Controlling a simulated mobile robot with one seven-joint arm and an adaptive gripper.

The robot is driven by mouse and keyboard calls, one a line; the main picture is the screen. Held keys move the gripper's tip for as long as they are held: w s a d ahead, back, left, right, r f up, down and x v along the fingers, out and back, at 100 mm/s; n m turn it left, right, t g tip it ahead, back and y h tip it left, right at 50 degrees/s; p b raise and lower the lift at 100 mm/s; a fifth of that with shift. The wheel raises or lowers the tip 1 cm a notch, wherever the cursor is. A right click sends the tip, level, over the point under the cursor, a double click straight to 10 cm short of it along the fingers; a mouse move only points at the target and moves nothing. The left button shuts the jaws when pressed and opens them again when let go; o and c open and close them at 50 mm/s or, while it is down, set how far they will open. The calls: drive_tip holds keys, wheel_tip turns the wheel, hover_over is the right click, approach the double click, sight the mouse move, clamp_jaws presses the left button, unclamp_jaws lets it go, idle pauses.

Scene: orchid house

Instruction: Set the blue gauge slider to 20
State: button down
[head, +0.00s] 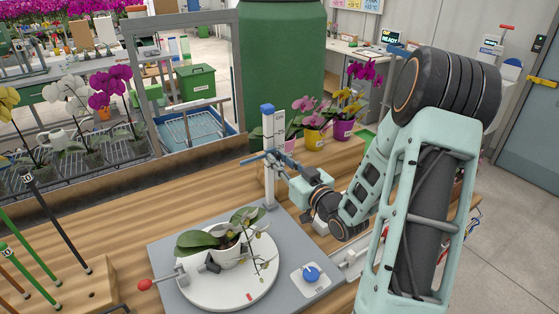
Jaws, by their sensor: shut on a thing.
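A white upright gauge post (271,132) with a fine scale and a blue cap stands at the back of a grey base plate (165,262). The blue gauge slider (257,158) sits partway up the post, with a thin bar sticking out to the left. My gripper (281,160) reaches in from the right at the slider's height and is shut on it. The fingers partly cover the slider. The scale figures are too small to read, so I cannot tell the slider's setting.
A potted orchid (227,250) stands on a white turntable (214,292) in front of the post. A blue knob (312,274) is at the plate's right. Flowering pots (316,139) stand close behind the gripper. Stakes (55,222) rise at the left.

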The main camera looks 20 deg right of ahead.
drive_tip(key=c, duration=1.8)
unclamp_jaws()
drive_tip(key=shift+s, duration=0.1)
drive_tip(key=s, duration=0.4)
drive_tip(key=s+d, duration=0.1)
drive_tip(key=s, duration=0.2)
drive_tip(key=s+d, duration=0.1)
drive_tip(key=s, duration=0.3)
drive_tip(key=shift+s+d, duration=0.15)
drive_tip(key=shift+s, duration=0.2)
